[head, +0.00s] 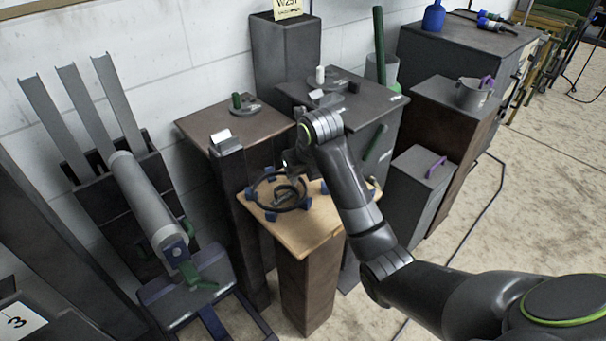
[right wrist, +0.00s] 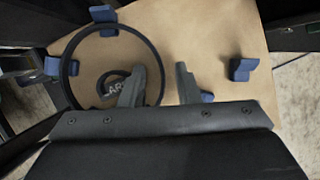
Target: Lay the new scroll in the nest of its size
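A thin dark ring (head: 256,199), which looks like the scroll, is at the left side of a wooden-topped stand (head: 312,236). Blue blocks (head: 249,193) stand around it. In the right wrist view the ring (right wrist: 68,85) has blue blocks (right wrist: 103,13) close outside its rim. A smaller dark ring and partly hidden lettering, "LAR", show inside it. My right gripper (right wrist: 160,78) is above the ring's right edge, fingers apart, with the rim showing between them. I cannot tell whether they touch it. In the head view my right gripper (head: 290,166) is partly hidden. My left gripper is out of view.
More blue blocks (right wrist: 243,70) stand on the right part of the wooden top. Dark pedestals (head: 227,130) crowd behind. A machine with a grey cylinder (head: 146,200) stands left. A cable (head: 489,205) lies on the open floor at right.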

